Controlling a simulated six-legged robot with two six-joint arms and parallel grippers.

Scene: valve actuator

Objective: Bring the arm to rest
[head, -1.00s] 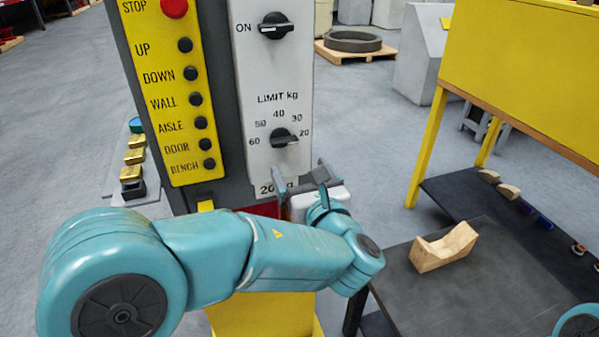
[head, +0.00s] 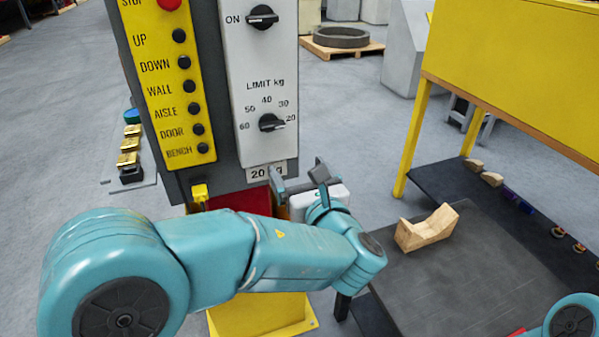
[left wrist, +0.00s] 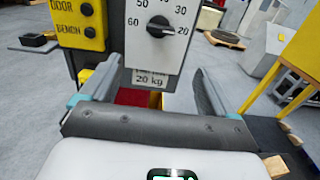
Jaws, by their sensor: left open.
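My left gripper (head: 300,179) is open and empty in front of the lower end of the control post. Its two spread fingers also show in the left wrist view (left wrist: 156,75), below the limit dial. The limit knob (head: 271,123) on the white panel (head: 263,75) points to 20. It also shows in the left wrist view (left wrist: 160,26), beyond the fingers and not touched. A 20 kg label (head: 265,173) sits under the panel. My right gripper is out of view; only part of my right arm shows at the lower right.
A yellow button strip (head: 168,75) stands left of the white panel. A dark bench (head: 470,270) with a wooden cradle block (head: 428,228) is at right, beside a yellow frame (head: 510,75).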

